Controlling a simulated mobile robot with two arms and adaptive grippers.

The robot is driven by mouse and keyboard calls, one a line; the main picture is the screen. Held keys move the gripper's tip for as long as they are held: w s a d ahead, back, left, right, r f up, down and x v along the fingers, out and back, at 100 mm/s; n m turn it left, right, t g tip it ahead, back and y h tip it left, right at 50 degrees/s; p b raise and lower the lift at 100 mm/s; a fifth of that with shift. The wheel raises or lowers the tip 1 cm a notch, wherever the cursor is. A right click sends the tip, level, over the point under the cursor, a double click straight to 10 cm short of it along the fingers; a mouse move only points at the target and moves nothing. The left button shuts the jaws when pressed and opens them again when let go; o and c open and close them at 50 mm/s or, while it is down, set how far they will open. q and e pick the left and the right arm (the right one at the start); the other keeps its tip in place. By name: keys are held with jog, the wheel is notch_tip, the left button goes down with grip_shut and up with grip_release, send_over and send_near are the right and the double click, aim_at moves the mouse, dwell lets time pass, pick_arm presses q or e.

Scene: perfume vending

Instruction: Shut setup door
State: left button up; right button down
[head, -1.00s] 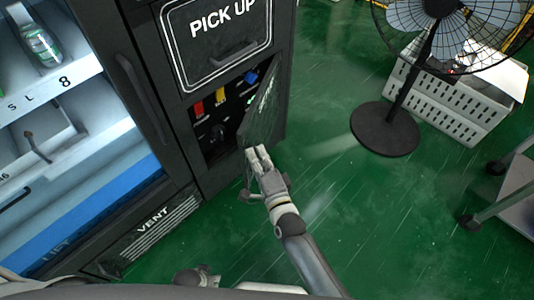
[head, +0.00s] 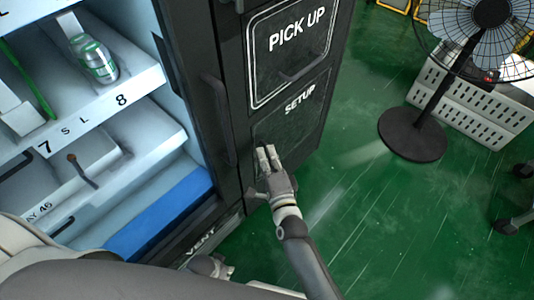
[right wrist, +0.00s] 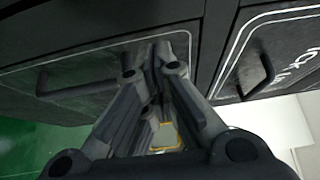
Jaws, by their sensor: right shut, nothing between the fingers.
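The setup door (head: 300,113) is a dark panel marked SETUP, low on the black vending machine, below the PICK UP panel (head: 290,60). It looks flush with the machine front, and the switches behind it are hidden. My right gripper (head: 266,158) is shut and empty, its fingertips at the lower left part of the door, seemingly against it. In the right wrist view the shut fingers (right wrist: 158,45) point at the door panel (right wrist: 100,58), beside its handle (right wrist: 80,80). My left gripper (head: 210,267) shows only partly at the bottom edge; its fingers are unclear.
The glass-fronted display with shelves (head: 95,95) and a long handle (head: 217,115) is left of the door. A standing fan (head: 412,135) and a white crate (head: 475,105) stand at the right. The green floor (head: 370,215) between is clear.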

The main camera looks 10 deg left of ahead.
pick_arm(q)
jog(key=shift+a, duration=0.35)
